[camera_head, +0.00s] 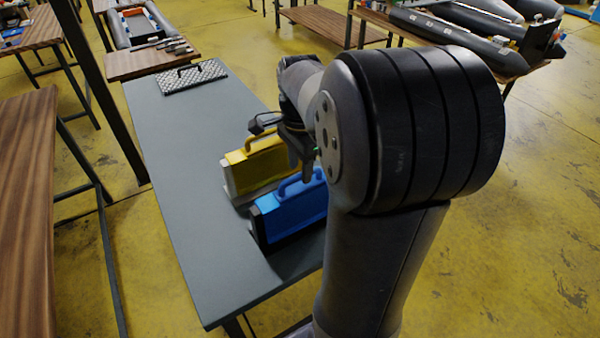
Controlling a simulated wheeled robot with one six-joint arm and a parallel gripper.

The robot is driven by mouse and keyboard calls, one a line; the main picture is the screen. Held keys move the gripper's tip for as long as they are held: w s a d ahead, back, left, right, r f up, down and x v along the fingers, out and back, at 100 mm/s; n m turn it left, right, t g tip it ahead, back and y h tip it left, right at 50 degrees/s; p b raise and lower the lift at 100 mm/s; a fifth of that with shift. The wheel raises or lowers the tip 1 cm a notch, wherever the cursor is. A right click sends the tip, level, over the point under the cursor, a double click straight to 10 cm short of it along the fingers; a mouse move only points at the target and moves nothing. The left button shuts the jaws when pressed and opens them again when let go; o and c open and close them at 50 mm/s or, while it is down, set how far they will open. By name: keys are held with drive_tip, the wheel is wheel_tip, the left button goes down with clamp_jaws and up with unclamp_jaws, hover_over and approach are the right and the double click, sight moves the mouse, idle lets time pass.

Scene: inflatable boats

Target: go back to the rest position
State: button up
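My gripper (297,150) points down above the grey table (190,160), in front of my large dark arm joint. It is just over or beside a blue case (292,212) with a blue handle. A yellow case (255,165) with a handle stands just behind the blue one. The fingers are small, dark and partly hidden by my arm, so I cannot tell whether they are open or whether they touch a handle. My arm also covers the right part of the table.
A metal checkered plate (192,77) with a handle lies at the table's far end. The table's left and near parts are bare. A wooden table (25,215) stands close on the left. A dark post (100,90) rises between them. Boats (460,38) lie on benches at the back right.

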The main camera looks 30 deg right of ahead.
sight(300, 174)
wheel_tip(300, 174, up, 7)
drive_tip(key=shift+r, duration=0.2)
idle(0.3)
wheel_tip(300, 174, down, 11)
drive_tip(key=shift+r, duration=0.55)
